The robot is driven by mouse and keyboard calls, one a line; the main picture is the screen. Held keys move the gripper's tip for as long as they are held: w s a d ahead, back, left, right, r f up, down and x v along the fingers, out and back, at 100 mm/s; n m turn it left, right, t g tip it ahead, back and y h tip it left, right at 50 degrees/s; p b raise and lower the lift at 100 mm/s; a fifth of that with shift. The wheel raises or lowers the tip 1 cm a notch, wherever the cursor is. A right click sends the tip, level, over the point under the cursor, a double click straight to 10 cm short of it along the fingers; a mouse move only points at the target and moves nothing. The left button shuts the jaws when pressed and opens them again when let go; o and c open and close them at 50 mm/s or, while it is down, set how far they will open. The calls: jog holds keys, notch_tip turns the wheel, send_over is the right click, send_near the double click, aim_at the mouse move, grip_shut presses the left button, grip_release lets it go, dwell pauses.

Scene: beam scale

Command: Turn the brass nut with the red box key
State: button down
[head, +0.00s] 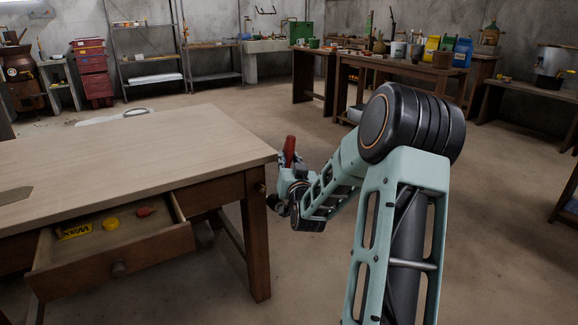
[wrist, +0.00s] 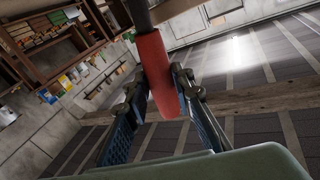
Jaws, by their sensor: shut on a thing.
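My gripper (head: 288,176) is past the right end of the wooden table, beside its near right corner. It is shut on the red handle (head: 290,148) of the box key, which stands up from the fingers, slightly tilted. In the wrist view the red handle (wrist: 158,72) is between the two fingers (wrist: 160,88). A dark shaft (wrist: 139,14) runs from the handle out of the top of that view, so the key's working end is hidden. A small pale knob-like thing (head: 262,187) shows at the table leg; I cannot tell whether it is the brass nut.
The wooden table (head: 130,150) fills the left. Its drawer (head: 115,262) stands open, holding a yellow box (head: 75,231), a yellow round thing (head: 111,223) and a small red thing (head: 146,212). A cluttered bench (head: 400,66) is behind.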

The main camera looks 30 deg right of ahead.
jog(key=shift+r, duration=0.2)
jog(key=shift+w, duration=0.1)
jog(key=w+b, duration=0.1)
jog(key=w, duration=0.4)
jog(key=shift+w+a+b, duration=0.1)
jog(key=shift+b, duration=0.55)
dwell(0.3)
jog(key=shift+w, duration=0.1)
dwell(0.3)
